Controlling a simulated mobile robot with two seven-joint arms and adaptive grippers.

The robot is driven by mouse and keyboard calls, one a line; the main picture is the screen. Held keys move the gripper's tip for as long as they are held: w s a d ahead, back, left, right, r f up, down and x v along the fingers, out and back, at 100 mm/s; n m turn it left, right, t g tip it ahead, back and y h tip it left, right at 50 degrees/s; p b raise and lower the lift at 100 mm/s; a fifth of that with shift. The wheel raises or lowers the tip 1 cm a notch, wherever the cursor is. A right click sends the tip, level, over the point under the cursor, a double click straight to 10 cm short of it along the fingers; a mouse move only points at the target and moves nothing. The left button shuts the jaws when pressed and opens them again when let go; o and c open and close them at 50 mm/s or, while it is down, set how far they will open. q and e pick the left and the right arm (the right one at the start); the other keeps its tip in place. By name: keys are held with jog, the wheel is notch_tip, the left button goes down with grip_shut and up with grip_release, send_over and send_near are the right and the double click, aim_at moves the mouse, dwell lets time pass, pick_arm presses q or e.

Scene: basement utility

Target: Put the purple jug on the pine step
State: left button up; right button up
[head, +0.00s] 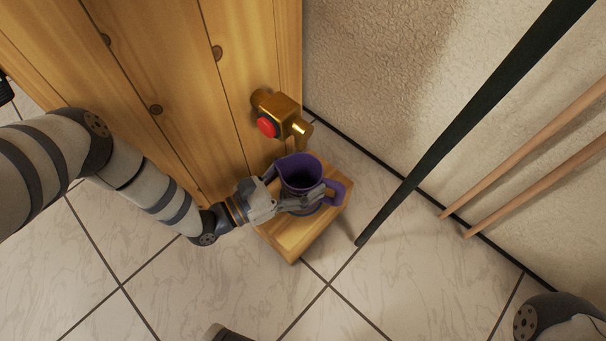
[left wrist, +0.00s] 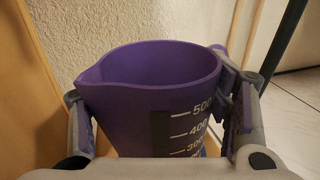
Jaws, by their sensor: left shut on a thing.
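The purple jug (head: 300,178) is upright over the pine step (head: 293,241) in the head view, with its handle towards the right. I cannot tell whether its base touches the step, because the gripper hides it. My left gripper (head: 297,203) is shut around the jug's body from the left. In the left wrist view the jug (left wrist: 150,85) stands between both fingers, with white volume marks facing the camera. The gripper itself shows there on both sides (left wrist: 160,125). My right gripper is not seen clearly; only part of my right arm shows at the bottom right.
A wooden plank body (head: 180,60) stands directly behind the step, with a brass valve (head: 283,112) and red button jutting out above the jug. A dark pole (head: 450,130) and wooden poles (head: 530,160) lean at the right. Tiled floor (head: 400,270) is clear in front.

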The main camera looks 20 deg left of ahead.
pick_arm(q)
jog(key=shift+f, duration=0.15)
jog(key=o, duration=1.2)
jog(key=shift+o, duration=0.2)
jog(key=shift+r, duration=0.35)
jog(key=p+v, duration=0.2)
jog(key=v, duration=1)
jog(key=shift+f, duration=0.15)
jog(key=shift+s, duration=0.1)
